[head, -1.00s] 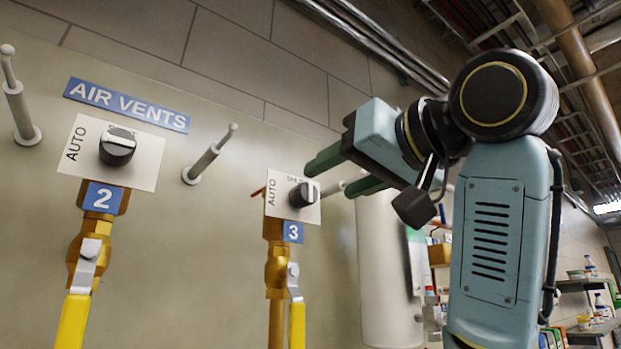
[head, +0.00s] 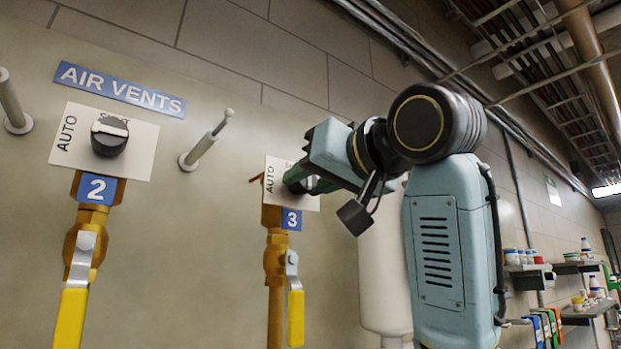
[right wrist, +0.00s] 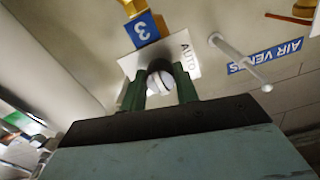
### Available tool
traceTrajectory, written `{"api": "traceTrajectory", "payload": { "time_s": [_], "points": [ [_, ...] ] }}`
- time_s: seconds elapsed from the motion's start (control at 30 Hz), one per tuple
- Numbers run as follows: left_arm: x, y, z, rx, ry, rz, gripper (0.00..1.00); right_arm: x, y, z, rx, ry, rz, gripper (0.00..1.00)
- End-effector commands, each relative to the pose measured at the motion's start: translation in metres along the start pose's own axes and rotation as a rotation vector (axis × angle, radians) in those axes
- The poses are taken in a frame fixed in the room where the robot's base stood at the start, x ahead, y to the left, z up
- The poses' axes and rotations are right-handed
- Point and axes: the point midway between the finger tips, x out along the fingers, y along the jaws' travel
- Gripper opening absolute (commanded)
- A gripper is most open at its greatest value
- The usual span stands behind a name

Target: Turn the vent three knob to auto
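The vent three knob (right wrist: 158,82) is dark with a pale bar across it and sits on a white plate marked AUTO (head: 271,187), above the blue 3 label (head: 291,219). My right gripper (head: 292,182) is at this knob. In the right wrist view its two green fingers (right wrist: 159,88) lie on both sides of the knob and appear closed against it. In the head view the fingers and gripper hide most of the knob, and its pointer direction is hard to read. My left gripper is not in view.
To the left are the vent two knob (head: 109,137), the AIR VENTS sign (head: 120,89) and a slanted peg (head: 206,140). Yellow-handled valves (head: 295,312) hang below the plates. A white cylinder (head: 384,270) stands right of vent three, with shelves (head: 580,268) farther right.

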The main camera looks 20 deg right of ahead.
Motion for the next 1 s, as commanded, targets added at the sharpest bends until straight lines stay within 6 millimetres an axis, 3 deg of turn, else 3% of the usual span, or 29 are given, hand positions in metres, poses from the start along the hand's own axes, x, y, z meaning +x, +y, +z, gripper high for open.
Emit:
{"api": "traceTrajectory", "payload": {
  "time_s": [0.03,0.1,0.47,1.0],
  "points": [
    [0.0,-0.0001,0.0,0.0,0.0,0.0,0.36,-0.0002,-0.0001,-0.0002,0.0,0.001,0.0,0.17],
    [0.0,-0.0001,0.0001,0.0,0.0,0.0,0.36,-0.0003,-0.0001,-0.0003,0.0,0.001,0.0,0.08],
    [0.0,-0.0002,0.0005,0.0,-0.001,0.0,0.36,-0.0006,0.0004,-0.0008,-0.059,0.002,0.001,0.08],
    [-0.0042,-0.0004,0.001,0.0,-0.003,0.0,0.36,-0.0008,0.0013,-0.0018,-0.5,0.002,0.003,0.08]
  ]
}}
